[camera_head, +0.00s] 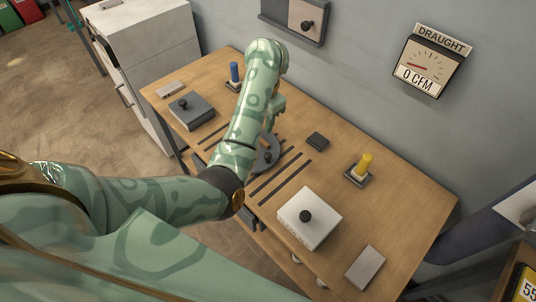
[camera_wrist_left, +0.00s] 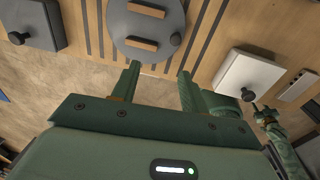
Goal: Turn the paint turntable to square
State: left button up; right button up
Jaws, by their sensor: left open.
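The paint turntable is a grey disc (camera_head: 265,158) set in the bench top, partly hidden by my left arm in the head view. The bars lie roughly crosswise to the dark strips (camera_wrist_left: 210,28) beside the disc. A green jointed piece (camera_wrist_left: 280,145), perhaps my right arm, shows at the right.
A white box with a black knob (camera_head: 318,222) and a grey block (camera_head: 365,267) stand right of the turntable. A dark grey box (camera_head: 191,111) and a blue peg (camera_head: 235,73) are at left. A yellow peg (camera_head: 363,164) is at the back right. The wall gauge (camera_head: 425,65) reads 0 CFM.

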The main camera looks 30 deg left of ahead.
aim_at(268, 154)
pick_arm(q)
jog(key=shift+h, duration=0.6)
jog(key=f+b, duration=0.3)
jog(key=f, duration=0.2)
jog(key=d+f+b, duration=0.1)
jog(key=f+b, duration=0.2)
jog(key=f, duration=0.2)
jog(key=d+f+b, duration=0.1)
jog(key=f+b, duration=0.2)
jog(key=f, duration=0.3)
grip_shut()
jog(key=shift+a, duration=0.1)
